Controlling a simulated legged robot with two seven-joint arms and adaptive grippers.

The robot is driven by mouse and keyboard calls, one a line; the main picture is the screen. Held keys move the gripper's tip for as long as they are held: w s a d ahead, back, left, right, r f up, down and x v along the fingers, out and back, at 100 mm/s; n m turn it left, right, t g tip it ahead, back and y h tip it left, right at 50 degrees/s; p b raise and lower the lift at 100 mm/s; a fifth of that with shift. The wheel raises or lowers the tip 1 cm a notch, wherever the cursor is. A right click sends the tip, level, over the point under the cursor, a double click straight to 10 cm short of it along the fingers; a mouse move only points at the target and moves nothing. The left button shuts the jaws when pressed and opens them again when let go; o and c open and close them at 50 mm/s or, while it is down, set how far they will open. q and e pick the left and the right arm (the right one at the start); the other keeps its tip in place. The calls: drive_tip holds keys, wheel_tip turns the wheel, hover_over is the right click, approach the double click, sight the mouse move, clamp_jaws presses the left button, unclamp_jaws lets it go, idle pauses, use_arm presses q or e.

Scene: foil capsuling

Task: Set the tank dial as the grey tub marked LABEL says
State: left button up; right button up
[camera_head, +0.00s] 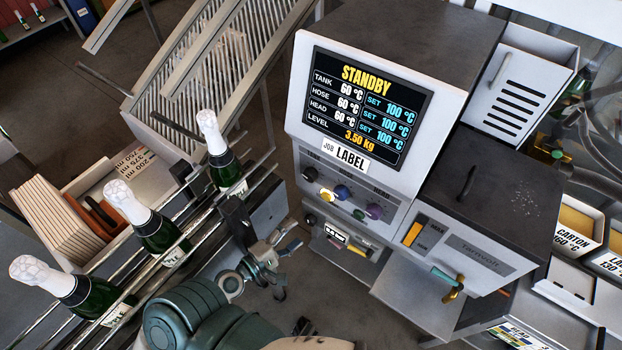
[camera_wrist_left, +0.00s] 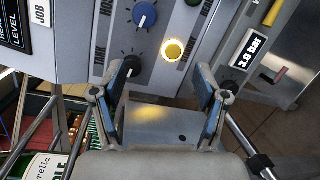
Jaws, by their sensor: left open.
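The tank dial (camera_head: 309,174) is a small black knob on the grey machine's sloped panel, under the display. In the left wrist view the black knob beside the TANK label (camera_wrist_left: 132,64) is partly covered by a fingertip. The display (camera_head: 368,108) reads STANDBY, with TANK 60 °C and SET 100 °C. A tub (camera_head: 610,262) at the right edge carries a cut-off sign beginning "LA", with 130 beneath. My left gripper (camera_head: 287,268) is open and empty, below the panel; its fingers also show in the left wrist view (camera_wrist_left: 168,85). My right gripper is out of view.
Beside the dial are a lit yellow button (camera_head: 327,196), a blue dial (camera_head: 342,191) and a purple dial (camera_head: 374,211). A CARTON 160 °C tub (camera_head: 575,238) stands right. Bottles (camera_head: 158,230) line the rails at left. A lidded tank (camera_head: 490,195) adjoins the panel.

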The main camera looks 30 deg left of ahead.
use_arm(q)
drive_tip(key=a+r+n+t+y, duration=0.2)
drive_tip(key=a+n+y, duration=0.1)
drive_tip(key=a+n, duration=0.2)
drive_tip(key=p, duration=0.4)
approach(309, 179)
drive_tip(key=shift+n, duration=0.4)
drive_tip(key=w+p, duration=0.1)
drive_tip(key=w, duration=0.3)
drive_tip(key=w+p, duration=0.2)
drive_tip(key=w, duration=0.2)
drive_tip(key=shift+w+d+r, duration=0.1)
drive_tip(key=shift+w+r, duration=0.1)
drive_tip(key=shift+w, duration=0.15)
drive_tip(key=shift+w+d, duration=0.2)
drive_tip(key=shift+w, duration=0.5)
drive_tip(key=shift+d, duration=0.1)
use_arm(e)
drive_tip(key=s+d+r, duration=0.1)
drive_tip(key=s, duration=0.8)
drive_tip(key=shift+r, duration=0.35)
use_arm(q)
drive_tip(key=shift+c, duration=0.7)
drive_tip(key=c, duration=1)
